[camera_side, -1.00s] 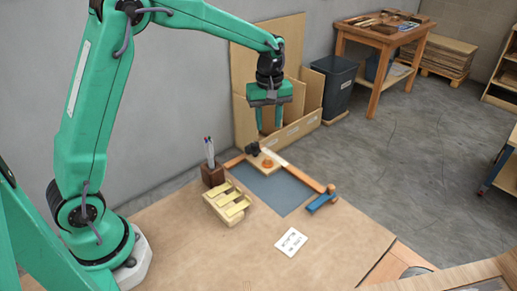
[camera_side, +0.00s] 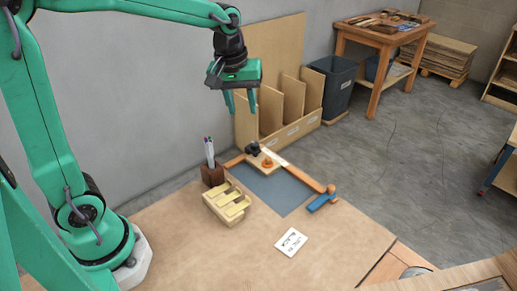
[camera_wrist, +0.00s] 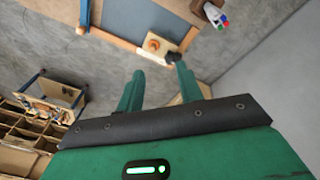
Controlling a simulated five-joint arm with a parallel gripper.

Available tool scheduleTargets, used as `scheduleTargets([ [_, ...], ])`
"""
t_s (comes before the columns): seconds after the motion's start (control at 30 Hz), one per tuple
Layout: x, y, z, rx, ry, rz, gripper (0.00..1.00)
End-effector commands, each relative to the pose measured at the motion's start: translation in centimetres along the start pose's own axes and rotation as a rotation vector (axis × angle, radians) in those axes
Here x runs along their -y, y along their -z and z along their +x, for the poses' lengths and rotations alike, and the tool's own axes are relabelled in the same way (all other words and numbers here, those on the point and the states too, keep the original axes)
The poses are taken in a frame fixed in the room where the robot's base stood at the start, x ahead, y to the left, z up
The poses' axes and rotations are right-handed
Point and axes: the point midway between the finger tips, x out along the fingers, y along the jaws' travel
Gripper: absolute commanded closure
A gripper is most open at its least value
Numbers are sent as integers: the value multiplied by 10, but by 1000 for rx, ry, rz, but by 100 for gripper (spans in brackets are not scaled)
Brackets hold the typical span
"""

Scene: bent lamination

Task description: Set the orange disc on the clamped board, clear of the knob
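The orange disc (camera_side: 267,162) lies on the small pale wooden board (camera_side: 272,169), beside the black knob (camera_side: 253,149) at the board's far left end. A small gap seems to show between disc and knob. In the wrist view the disc (camera_wrist: 154,44) also sits on the board, with the dark knob (camera_wrist: 173,57) to its lower right. My gripper (camera_side: 241,110) is open and empty, raised well above and to the left of the board, touching nothing. In the wrist view its fingers (camera_wrist: 158,75) are apart with nothing between them.
A blue-grey mat (camera_side: 285,190) with wooden edging lies under the board. A blue-handled tool (camera_side: 321,202), a pen holder (camera_side: 212,174), a slotted wooden rack (camera_side: 228,208) and a white card (camera_side: 291,242) are nearby. A cardboard divider bin (camera_side: 292,130) stands behind.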

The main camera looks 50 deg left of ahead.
Motion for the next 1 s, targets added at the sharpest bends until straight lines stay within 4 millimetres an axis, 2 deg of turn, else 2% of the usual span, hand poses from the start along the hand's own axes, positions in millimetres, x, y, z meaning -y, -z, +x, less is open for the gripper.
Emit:
scheduleTargets([
  [0.03, 6, -8, -9, -17, -14, 37, 64],
  [0.2, 25, -32, -28, -65, -45, 167, 64],
  [0.43, 51, -65, -45, -137, -79, 341, 64],
  [0.8, 90, -114, -50, -258, -108, 603, 64],
  [1.0, 100, -126, -47, -293, -110, 676, 64],
])
